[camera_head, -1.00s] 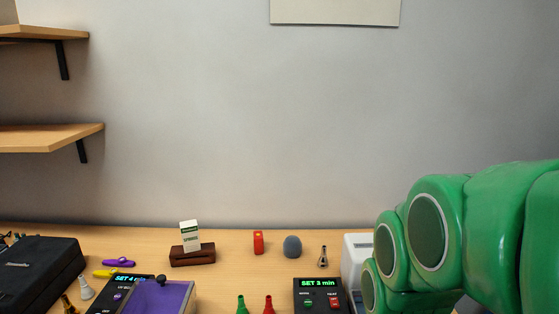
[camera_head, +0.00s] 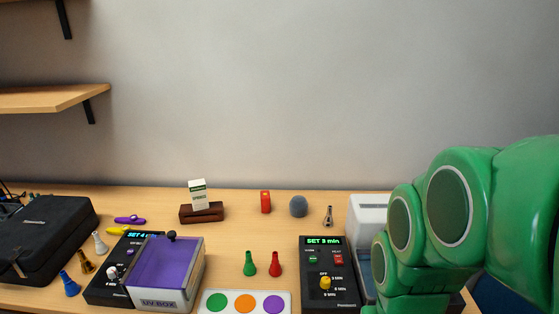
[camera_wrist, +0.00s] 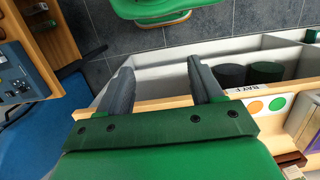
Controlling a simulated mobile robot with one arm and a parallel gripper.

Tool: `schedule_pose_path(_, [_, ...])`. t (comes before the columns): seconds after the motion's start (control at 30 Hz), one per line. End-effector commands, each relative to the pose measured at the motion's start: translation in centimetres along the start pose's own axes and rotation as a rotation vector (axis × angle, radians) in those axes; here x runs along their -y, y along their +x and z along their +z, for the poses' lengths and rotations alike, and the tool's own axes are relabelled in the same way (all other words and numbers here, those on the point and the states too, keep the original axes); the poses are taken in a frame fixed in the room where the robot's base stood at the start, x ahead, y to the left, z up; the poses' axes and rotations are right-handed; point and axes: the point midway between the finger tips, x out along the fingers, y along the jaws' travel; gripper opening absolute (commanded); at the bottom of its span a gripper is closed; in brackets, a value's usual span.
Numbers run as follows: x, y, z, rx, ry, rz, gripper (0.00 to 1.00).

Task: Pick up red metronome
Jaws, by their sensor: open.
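A small red upright block (camera_head: 265,202) stands at the back of the table, left of a grey rounded object; it looks like the red metronome, though it is small in the picture. My gripper (camera_wrist: 160,66) shows in the wrist view with its two dark fingers wide apart and nothing between them. It hangs over a pale-walled bin and the grey floor, away from the red block, which is not in the wrist view. In the head view my green arm covers the right side and the gripper is not visible.
Near the red block are a brown case (camera_head: 202,213), a grey rounded object (camera_head: 298,206) and a metal mouthpiece (camera_head: 328,216). Green (camera_head: 249,264) and red (camera_head: 275,264) cones stand in front. A timer box (camera_head: 322,272) and purple-lidded UV box (camera_head: 165,275) flank them.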

Motion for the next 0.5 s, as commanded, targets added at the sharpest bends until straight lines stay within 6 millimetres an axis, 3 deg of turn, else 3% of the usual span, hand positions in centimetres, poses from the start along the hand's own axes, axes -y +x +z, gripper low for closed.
schedule_pose_path(0.5, [1.1,-6.3,-11.1,-0.025,-0.015,0.007,0.66])
